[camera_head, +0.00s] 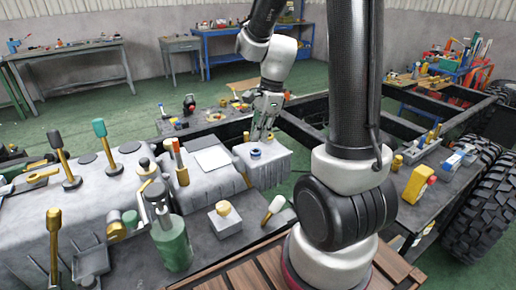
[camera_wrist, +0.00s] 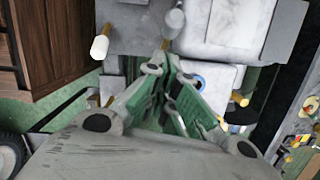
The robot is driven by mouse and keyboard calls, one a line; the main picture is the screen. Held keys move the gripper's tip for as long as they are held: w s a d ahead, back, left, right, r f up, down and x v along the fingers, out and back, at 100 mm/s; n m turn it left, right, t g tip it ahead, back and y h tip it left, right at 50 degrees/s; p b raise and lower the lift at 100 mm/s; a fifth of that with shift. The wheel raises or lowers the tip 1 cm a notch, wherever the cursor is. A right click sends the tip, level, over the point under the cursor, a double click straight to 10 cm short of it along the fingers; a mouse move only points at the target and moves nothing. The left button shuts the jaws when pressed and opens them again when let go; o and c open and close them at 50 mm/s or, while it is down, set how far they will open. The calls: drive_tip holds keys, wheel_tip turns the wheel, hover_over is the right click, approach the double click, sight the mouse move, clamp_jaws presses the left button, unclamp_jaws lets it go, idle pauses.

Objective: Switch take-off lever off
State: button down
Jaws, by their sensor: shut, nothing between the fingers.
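Several levers rise from the grey chassis housings, and I cannot tell which one is the take-off lever. My gripper (camera_head: 261,138) is shut and empty, pointing down by the grey block with a blue ring (camera_head: 255,153). In the wrist view its fingertips (camera_wrist: 166,44) converge just below a pale knob (camera_wrist: 173,22); contact is unclear. A white-ended lever (camera_wrist: 100,45) stands left of them.
A green bottle-like part (camera_head: 171,240) and a yellow-capped block (camera_head: 225,217) stand at the front. My arm column hides part of the frame's middle. Big tyres (camera_head: 482,205) and a yellow box (camera_head: 417,186) are at right. Workbenches (camera_head: 75,50) line the back.

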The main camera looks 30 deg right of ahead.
drive_tip(key=shift+s+a+r, duration=0.15)
drive_tip(key=shift+r, duration=2.15)
drive_tip(key=s+r+n+t+h, duration=0.1)
drive_tip(key=s+r+n, duration=0.3)
drive_tip(key=s+n, duration=0.4)
drive_tip(key=s+d+r+n+t+h, duration=0.1)
drive_tip(key=s+r+n+t, duration=0.2)
drive_tip(key=s+r+n, duration=0.2)
drive_tip(key=s+n, duration=0.3)
drive_tip(key=n, duration=0.3)
drive_tip(key=shift+s+d+r+n+h, duration=0.2)
drive_tip(key=shift+d+r+n+h, duration=0.1)
drive_tip(key=shift+n, duration=0.1)
